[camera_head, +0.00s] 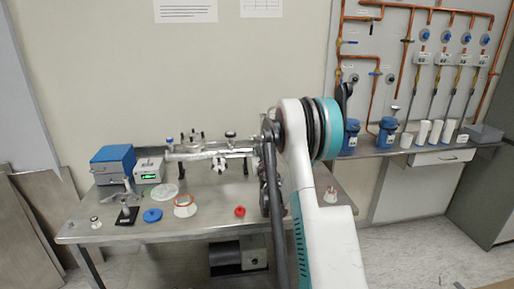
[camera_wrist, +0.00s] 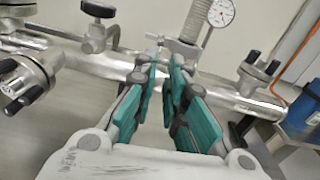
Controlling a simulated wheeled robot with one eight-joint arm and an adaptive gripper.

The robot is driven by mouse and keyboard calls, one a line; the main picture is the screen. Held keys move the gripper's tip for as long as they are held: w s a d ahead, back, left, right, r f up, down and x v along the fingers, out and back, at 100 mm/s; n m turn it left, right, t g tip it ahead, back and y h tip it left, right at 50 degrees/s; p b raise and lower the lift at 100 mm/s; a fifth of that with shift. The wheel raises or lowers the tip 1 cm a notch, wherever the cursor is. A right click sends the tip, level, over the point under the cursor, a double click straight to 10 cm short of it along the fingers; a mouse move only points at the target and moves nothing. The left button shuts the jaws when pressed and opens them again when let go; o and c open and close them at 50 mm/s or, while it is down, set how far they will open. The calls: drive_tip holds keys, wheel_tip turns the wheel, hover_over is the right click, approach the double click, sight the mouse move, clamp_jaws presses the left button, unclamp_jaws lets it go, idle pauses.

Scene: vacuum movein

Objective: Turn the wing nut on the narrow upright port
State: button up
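A horizontal steel vacuum tube (camera_wrist: 60,64) with several ports crosses the wrist view; it also shows on the bench in the head view (camera_head: 208,153). A slim upright fitting with a black knob (camera_wrist: 97,10) stands on it left of my gripper. Clamps with dark wing-like handles show on the left port (camera_wrist: 32,82) and right port (camera_wrist: 256,72). I cannot tell which port is the narrow upright one. My gripper (camera_wrist: 166,62) has two teal-padded fingers, apart with a narrow gap, pointing at the tube, with nothing seen between them. In the head view my arm hides it.
A ribbed bellows (camera_wrist: 193,22) and a dial gauge (camera_wrist: 221,12) rise beyond the fingers. The steel bench (camera_head: 120,229) holds a blue box (camera_head: 112,165), a red part (camera_head: 240,211) and an orange-rimmed flange (camera_head: 185,207). A side bench with bottles and copper pipes stands at right.

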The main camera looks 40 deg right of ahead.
drive_tip(key=shift+v, duration=1.8)
